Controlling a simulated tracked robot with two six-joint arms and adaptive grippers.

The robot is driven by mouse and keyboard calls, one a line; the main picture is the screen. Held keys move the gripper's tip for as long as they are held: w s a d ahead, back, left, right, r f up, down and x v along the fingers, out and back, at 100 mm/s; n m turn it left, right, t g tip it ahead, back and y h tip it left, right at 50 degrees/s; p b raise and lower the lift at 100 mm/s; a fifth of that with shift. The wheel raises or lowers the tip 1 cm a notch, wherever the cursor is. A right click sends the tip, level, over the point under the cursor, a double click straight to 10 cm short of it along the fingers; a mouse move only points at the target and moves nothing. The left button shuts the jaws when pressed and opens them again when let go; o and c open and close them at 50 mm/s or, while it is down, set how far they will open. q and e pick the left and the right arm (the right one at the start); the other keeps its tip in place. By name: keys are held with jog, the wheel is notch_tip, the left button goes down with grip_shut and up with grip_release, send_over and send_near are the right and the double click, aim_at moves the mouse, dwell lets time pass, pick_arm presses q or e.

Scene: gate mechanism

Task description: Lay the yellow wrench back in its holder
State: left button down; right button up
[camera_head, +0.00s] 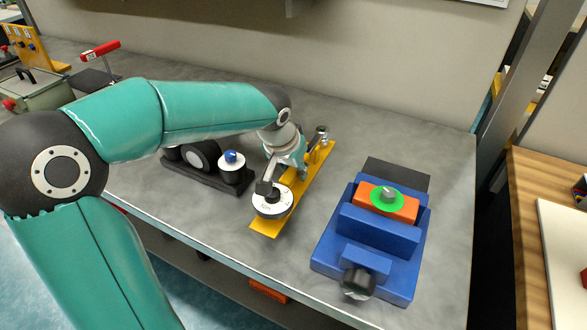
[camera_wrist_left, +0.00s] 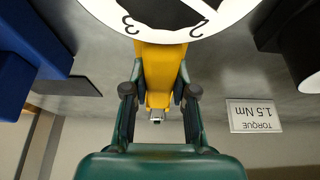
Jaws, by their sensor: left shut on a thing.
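The yellow wrench (camera_head: 264,224) is a long flat yellow bar with a round white dial (camera_head: 272,204) near its front end, standing between the dark fixture and the blue vise. My left gripper (camera_head: 301,171) comes down on it behind the dial. In the left wrist view its two fingers (camera_wrist_left: 158,92) are shut on either side of the yellow bar (camera_wrist_left: 156,65), whose far end shows a small metal tip. I cannot tell whether the wrench touches the bench or hangs just above it. No holder shows clearly; the gripper and wrench may hide it. My right gripper is out of view.
A blue vise (camera_head: 372,245) with an orange block and green disc stands right of the wrench. A dark fixture (camera_head: 205,165) with a blue knob stands left. A label reading "TORQUE 1.5 Nm" (camera_wrist_left: 254,115) lies beside the wrench. Bare grey bench (camera_head: 450,205) lies far right.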

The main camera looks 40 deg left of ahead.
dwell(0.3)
pick_arm(q)
jog(key=c, duration=0.9)
grip_release()
jog(key=shift+o, duration=0.2)
jog(key=shift+f, duration=0.1)
notch_tip(320, 180, up, 7)
jog(key=p, duration=0.5)
